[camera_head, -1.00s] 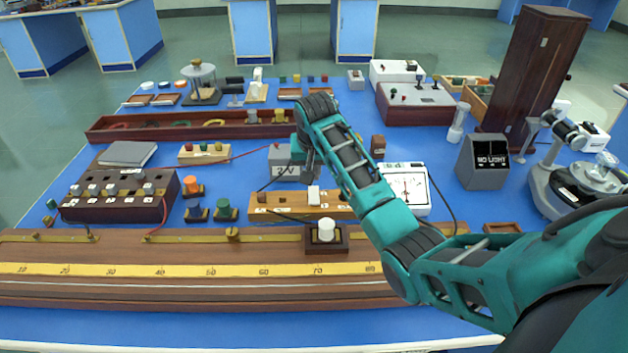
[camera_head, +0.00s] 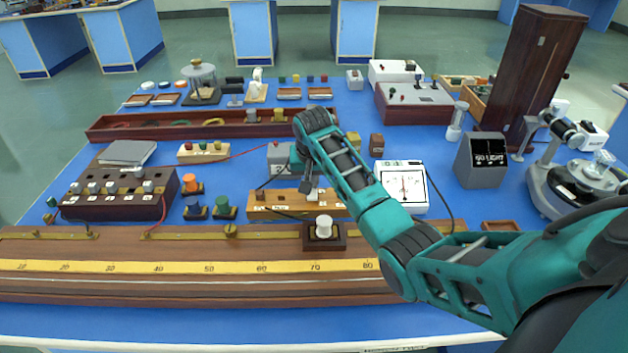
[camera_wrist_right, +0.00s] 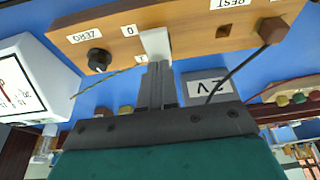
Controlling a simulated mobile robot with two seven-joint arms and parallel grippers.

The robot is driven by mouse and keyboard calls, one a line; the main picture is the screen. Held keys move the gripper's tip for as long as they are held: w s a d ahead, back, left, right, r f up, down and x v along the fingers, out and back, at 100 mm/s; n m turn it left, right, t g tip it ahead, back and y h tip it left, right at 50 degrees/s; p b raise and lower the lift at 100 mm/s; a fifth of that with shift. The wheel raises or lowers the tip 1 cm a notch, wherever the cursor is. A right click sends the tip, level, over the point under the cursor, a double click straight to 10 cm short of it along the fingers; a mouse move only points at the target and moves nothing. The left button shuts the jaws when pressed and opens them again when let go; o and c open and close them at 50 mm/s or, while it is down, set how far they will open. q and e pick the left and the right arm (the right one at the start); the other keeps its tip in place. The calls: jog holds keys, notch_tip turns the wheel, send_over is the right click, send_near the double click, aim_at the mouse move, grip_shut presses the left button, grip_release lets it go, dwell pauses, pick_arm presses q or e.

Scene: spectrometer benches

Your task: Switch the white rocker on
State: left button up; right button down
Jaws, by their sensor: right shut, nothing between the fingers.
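The white rocker (camera_wrist_right: 156,44) sits on the near-lit face of a long wooden board (camera_wrist_right: 205,30), between the marks 0 and 1 in the right wrist view. My right gripper (camera_wrist_right: 155,70) is shut and empty, with its fingertips at the rocker's edge. They seem to touch it, but a small gap cannot be ruled out. In the head view the gripper (camera_head: 307,186) is over the board (camera_head: 275,205), and the rocker (camera_head: 314,195) is partly covered. Which way the rocker is tilted cannot be told. My left gripper is not in view.
A black knob (camera_wrist_right: 98,60) is on the same board. A white meter (camera_head: 405,185) stands to the right and a grey 2V box (camera_head: 280,157) behind. A long wooden metre bridge (camera_head: 130,268) with a white-knobbed slider (camera_head: 324,228) lies in front. Wires cross nearby.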

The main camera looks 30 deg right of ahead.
aim_at(312, 194)
jog(key=shift+s+a+r, duration=0.15)
jog(key=shift+s+a, duration=0.25)
jog(key=shift+s, duration=0.2)
jog(key=shift+r, duration=0.1)
jog(key=shift+w+d+r, duration=0.15)
jog(key=shift+w+r, duration=0.05)
jog(key=shift+r, duration=0.15)
notch_tip(312, 194, up, 13)
jog(key=shift+s, duration=0.25)
jog(key=shift+a, duration=0.2)
dwell(0.3)
